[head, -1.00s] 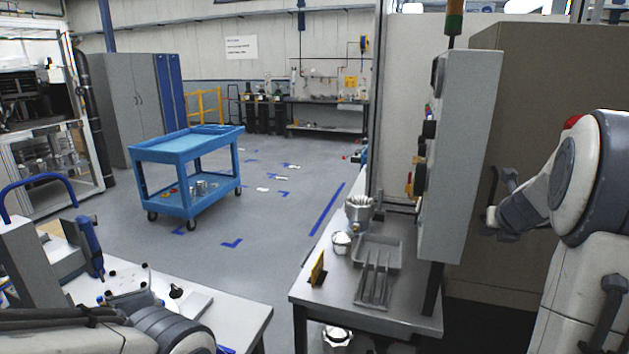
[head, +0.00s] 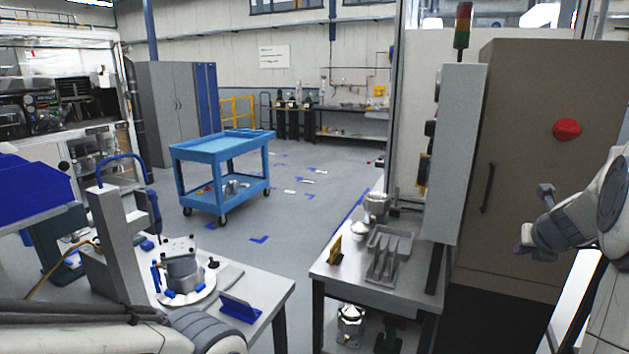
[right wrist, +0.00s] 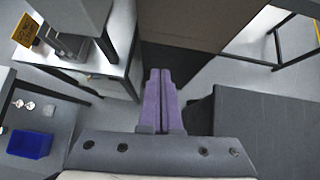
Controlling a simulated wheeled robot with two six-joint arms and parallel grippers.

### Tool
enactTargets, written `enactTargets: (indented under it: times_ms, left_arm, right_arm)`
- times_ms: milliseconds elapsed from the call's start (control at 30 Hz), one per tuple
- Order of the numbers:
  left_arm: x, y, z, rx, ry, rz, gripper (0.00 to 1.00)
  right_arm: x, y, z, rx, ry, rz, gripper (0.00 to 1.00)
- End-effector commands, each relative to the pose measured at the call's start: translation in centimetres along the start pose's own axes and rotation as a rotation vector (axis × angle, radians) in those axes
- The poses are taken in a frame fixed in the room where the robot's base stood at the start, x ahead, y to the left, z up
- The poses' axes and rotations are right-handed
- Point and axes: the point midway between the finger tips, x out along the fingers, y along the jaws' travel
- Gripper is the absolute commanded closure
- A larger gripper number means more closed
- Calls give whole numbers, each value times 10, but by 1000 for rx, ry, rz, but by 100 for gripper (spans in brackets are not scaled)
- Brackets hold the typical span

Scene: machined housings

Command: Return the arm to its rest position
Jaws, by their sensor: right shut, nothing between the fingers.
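My right arm comes in from the right edge of the head view. Its gripper (head: 534,236) hangs in free space in front of the brown cabinet (head: 545,150), apart from it. In the right wrist view the two purple fingers (right wrist: 158,102) lie together, shut, with nothing between them. My left arm crosses the lower left of the head view; its gripper is out of the picture.
A steel table (head: 370,292) with a grey tray (head: 389,252) stands left of the cabinet. A white table (head: 255,290) with a fixture (head: 184,278) is at lower left. A blue cart (head: 221,150) stands on open floor behind.

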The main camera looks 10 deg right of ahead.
Motion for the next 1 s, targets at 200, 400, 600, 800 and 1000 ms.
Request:
enactTargets:
  times_ms: [200, 400, 600, 800, 1000]
  left_arm:
    - [0, 0, 0, 0, 0, 0, 50]
    - [0, 0, 0, 0, 1, 0, 50]
    - [0, 0, 0, 0, 1, 0, 50]
    - [0, 0, 0, 0, 1, 0, 50]
    - [0, 0, 0, 0, 1, 0, 50]
  right_arm:
    - [-2, 38, -5, -157, 20, 61, 100]
    - [-9, 86, -16, -376, 40, 144, 100]
    - [-25, 156, -41, -724, 52, 277, 100]
    - [-70, 257, -104, -1345, 13, 522, 100]
    - [-151, 333, -210, -2212, -183, 870, 100]
